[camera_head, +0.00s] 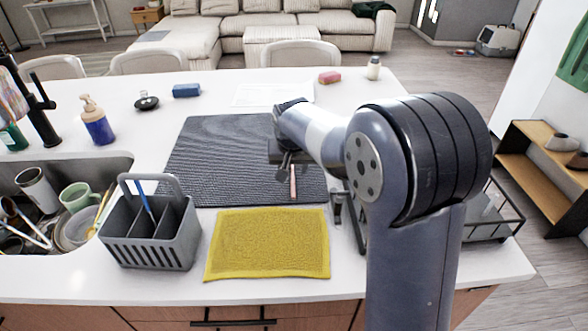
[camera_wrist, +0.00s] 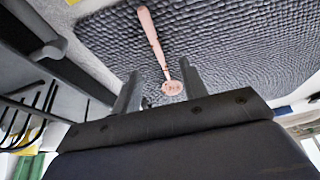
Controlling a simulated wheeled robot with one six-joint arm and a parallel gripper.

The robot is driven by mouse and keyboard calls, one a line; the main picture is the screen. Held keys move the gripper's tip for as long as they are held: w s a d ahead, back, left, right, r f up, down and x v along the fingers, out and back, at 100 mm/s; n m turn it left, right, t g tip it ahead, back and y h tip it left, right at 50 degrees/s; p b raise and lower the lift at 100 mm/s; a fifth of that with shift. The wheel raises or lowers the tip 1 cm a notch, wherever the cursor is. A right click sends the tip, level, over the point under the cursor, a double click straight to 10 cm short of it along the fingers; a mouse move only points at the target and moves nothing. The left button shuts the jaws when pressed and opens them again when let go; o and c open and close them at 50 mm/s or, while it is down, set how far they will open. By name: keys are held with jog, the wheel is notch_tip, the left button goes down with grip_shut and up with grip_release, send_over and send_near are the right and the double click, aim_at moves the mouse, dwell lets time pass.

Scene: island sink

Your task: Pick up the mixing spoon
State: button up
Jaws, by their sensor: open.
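The mixing spoon, a pink utensil with a slim handle and a small round head, lies on the dark ribbed mat (camera_head: 215,150). In the wrist view the spoon (camera_wrist: 153,35) has its head between my fingertips and its handle stretching away toward the top. In the head view only a short pink piece of the spoon (camera_head: 293,183) shows below my gripper (camera_head: 288,165); the rest is hidden by my arm. My gripper (camera_wrist: 159,70) is open and empty, its two fingers on either side of the spoon near its head. Whether they touch it cannot be told.
A grey utensil caddy (camera_head: 152,230) and a yellow cloth (camera_head: 268,243) lie in front of the mat. A dark wire rack (camera_head: 492,215) stands at the right, partly behind my arm. The sink (camera_head: 90,170) at the left holds mugs and utensils.

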aim_at(293, 177)
jog(key=shift+p+x, duration=0.5)
jog(key=shift+x, duration=2.05)
jog(key=shift+w, duration=0.15)
jog(key=shift+c, duration=0.4)
grip_shut()
